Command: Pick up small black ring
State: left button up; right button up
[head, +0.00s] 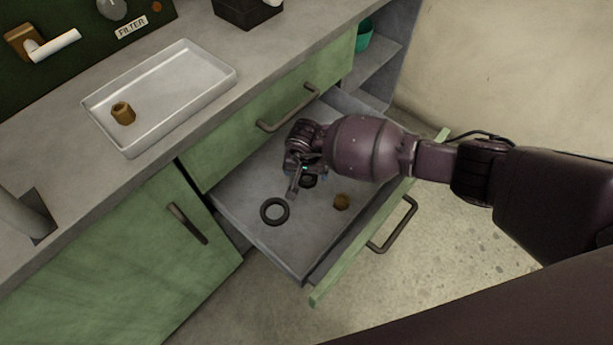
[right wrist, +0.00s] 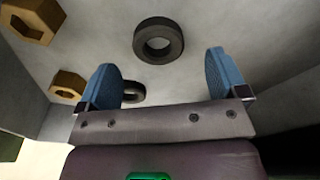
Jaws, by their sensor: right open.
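The small black ring (head: 309,183) lies on the drawer floor, partly hidden beneath my right gripper (head: 298,180) in the head view. In the right wrist view the small black ring (right wrist: 134,92) shows just past the left finger, which covers part of it. My right gripper (right wrist: 165,85) is open and empty, its two blue-padded fingers wide apart above the drawer floor. A larger black ring (head: 274,211) lies to the left in the drawer; it also shows at the top of the right wrist view (right wrist: 158,41). My left gripper is not in view.
The open drawer (head: 258,236) has low walls around the rings. A brass piece (head: 341,201) lies near its front; two brass nuts show in the right wrist view (right wrist: 68,85). A white tray (head: 190,85) with a brass piece (head: 123,113) stands on the counter.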

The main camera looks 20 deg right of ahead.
aim_at(307, 177)
notch_tip(307, 177, down, 4)
jog(key=shift+d+b, duration=0.15)
jog(key=shift+b, duration=0.35)
jog(key=shift+w+r, duration=0.15)
jog(key=shift+r, duration=0.05)
jog(key=c, duration=1)
jog(key=shift+r, duration=0.1)
